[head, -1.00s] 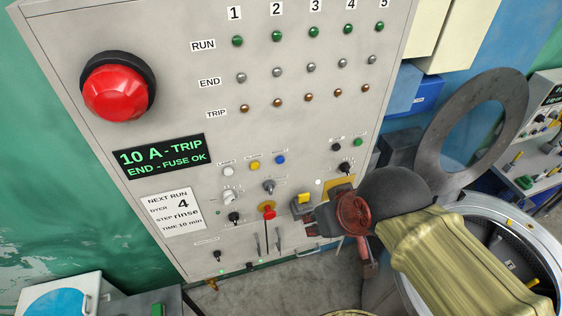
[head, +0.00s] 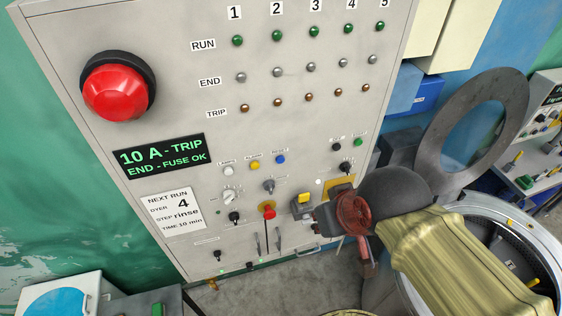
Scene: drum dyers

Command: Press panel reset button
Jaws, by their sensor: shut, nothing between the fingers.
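The grey control panel (head: 120,190) fills the left and middle of the head view. A blue button (head: 280,159) sits in its middle row, right of a yellow button (head: 255,165) and a white one (head: 228,171); the small label above it appears to read RESET. My gripper (head: 326,217) is in front of the panel's lower right, below and right of the blue button and apart from it. It is shut and empty. My reddish wrist part hides some of the panel's lower right edge.
A big red mushroom button (head: 118,88) is at upper left, above a display (head: 160,156) reading "10 A - TRIP, END - FUSE OK". A yellow switch (head: 303,200) and red-topped lever (head: 268,212) stick out near my gripper. An open drum machine (head: 500,240) stands at right.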

